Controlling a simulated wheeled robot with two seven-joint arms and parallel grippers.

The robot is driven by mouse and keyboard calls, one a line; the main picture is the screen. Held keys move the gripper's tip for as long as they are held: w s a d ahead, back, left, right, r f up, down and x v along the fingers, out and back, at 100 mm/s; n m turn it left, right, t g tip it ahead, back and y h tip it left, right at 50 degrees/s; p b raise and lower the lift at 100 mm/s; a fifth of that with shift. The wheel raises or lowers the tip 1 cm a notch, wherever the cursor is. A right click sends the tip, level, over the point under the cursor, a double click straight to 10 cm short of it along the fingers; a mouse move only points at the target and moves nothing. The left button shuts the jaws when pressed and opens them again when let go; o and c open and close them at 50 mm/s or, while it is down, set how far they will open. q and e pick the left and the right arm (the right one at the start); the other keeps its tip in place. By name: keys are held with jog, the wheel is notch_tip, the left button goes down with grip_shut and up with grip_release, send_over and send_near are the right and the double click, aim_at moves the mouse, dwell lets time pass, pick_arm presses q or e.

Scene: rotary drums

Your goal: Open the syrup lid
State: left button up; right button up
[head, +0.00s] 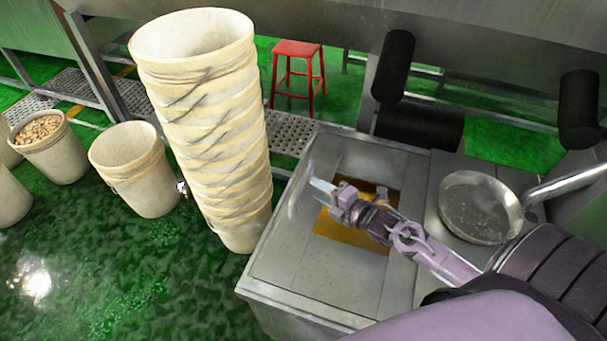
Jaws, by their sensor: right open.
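A grey steel syrup box (280,265) stands at the centre. Amber syrup (345,231) shows through a square opening in its top, partly covered by my right arm. My right gripper (318,190) reaches in from the right over the box. It is open, with its fingers near a pale curved handle-like bar (296,192) at the left side of the opening. I cannot tell whether the fingers touch the bar. I cannot clearly tell the lid's outline from the box top. My left gripper is not in view.
A tall stack of cream buckets (210,130) stands close left of the box. Single buckets (133,170) stand farther left, one holding brown pieces (38,132). A round metal pan (480,207) sits right of the box. Black rollers (395,66) and a red stool (297,72) are behind.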

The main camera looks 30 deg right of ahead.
aim_at(305, 181)
jog(key=x, duration=0.5)
jog(key=shift+a, duration=0.15)
jog(key=shift+w+a+f, duration=0.1)
jog(key=shift+w, duration=0.45)
jog(key=shift+w+a, duration=0.1)
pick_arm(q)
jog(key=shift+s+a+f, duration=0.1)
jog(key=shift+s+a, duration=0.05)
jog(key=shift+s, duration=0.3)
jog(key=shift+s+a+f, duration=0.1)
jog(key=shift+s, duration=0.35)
pick_arm(e)
grip_shut()
